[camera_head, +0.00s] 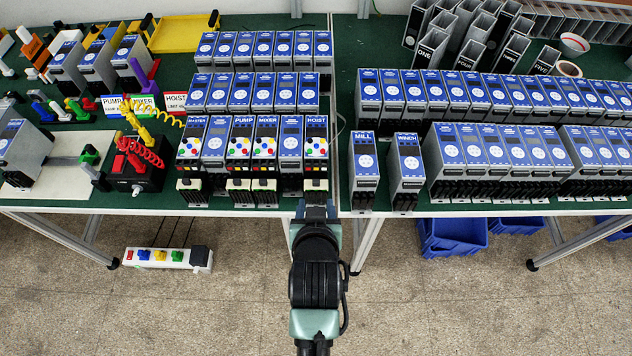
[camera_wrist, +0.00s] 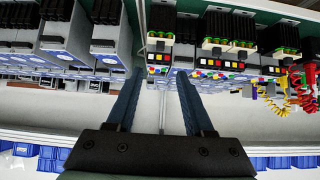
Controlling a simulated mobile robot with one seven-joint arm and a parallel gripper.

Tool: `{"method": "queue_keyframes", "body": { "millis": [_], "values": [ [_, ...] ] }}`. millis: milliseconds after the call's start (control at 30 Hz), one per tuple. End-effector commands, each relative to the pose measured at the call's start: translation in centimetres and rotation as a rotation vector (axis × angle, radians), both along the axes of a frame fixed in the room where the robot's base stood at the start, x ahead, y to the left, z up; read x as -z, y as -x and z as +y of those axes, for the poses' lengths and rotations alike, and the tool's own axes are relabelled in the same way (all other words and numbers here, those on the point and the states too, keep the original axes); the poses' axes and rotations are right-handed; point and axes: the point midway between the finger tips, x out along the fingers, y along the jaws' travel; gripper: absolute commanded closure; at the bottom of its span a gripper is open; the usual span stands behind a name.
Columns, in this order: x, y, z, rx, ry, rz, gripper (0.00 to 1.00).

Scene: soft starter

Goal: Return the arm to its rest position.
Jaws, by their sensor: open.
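My arm (camera_head: 315,275) reaches up from the bottom middle of the head view to the table's front edge. My gripper (camera_head: 316,212) is at that edge, just below the soft starter labelled HOIST (camera_head: 316,150). In the wrist view my gripper (camera_wrist: 160,105) has its two blue fingers spread apart with nothing between them. The HOIST unit's coloured buttons (camera_wrist: 159,64) show just beyond the fingertips. I cannot tell whether the fingers touch anything.
Labelled units PUMP (camera_head: 240,145), MIXER (camera_head: 265,145), MILL (camera_head: 364,165) and WINCH (camera_head: 407,165) line the green table (camera_head: 345,75). A black box with coiled cables (camera_head: 137,170) stands left. Blue bins (camera_head: 450,235) and a power strip (camera_head: 167,258) lie below. Floor in front is clear.

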Motion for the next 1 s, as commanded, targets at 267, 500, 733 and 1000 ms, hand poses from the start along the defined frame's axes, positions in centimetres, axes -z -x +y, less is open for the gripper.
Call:
{"method": "queue_keyframes", "body": {
  "millis": [267,500,733,1000],
  "values": [
    [-0.2,-0.2,0.0,0.0,0.0,-0.006,0.47],
    [-9.7,-5.2,-0.4,0.0,0.012,-0.238,0.47],
    [-27.2,-8.6,-0.6,-0.001,0.022,-0.636,0.47],
    [-47.2,-4.0,-0.3,-0.001,0.019,-1.121,0.47]
  ]
}}
